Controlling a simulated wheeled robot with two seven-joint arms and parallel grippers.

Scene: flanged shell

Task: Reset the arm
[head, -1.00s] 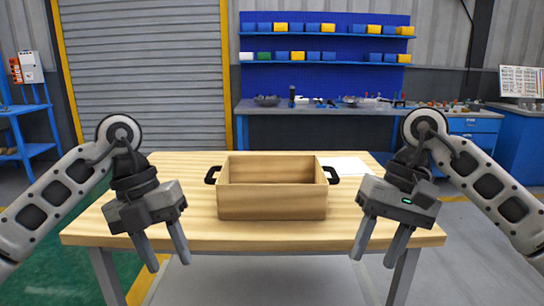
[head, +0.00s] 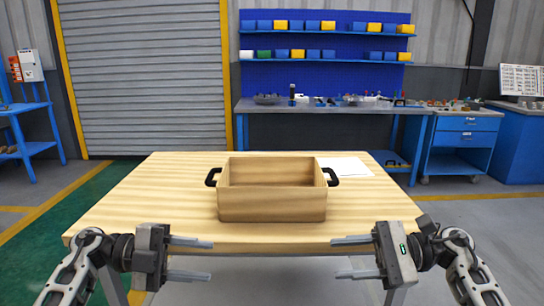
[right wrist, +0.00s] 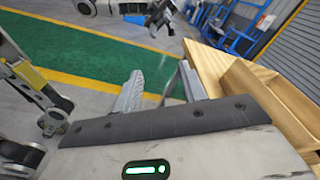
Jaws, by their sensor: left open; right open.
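My left gripper (head: 205,259) is at the lower left of the head view, low by the table's front edge, with its two fingers apart and pointing right. My right gripper (head: 338,258) is at the lower right, its fingers apart and pointing left. Both are open and empty. In the right wrist view, the fingers of my right gripper (right wrist: 160,95) stand apart with nothing between them. Neither gripper touches the wooden box.
A wooden box (head: 272,206) with black side handles stands mid-table and looks empty. The wooden table (head: 130,205) is otherwise clear except for a white sheet (head: 345,167). A workbench (head: 330,106) and blue shelves with bins stand behind.

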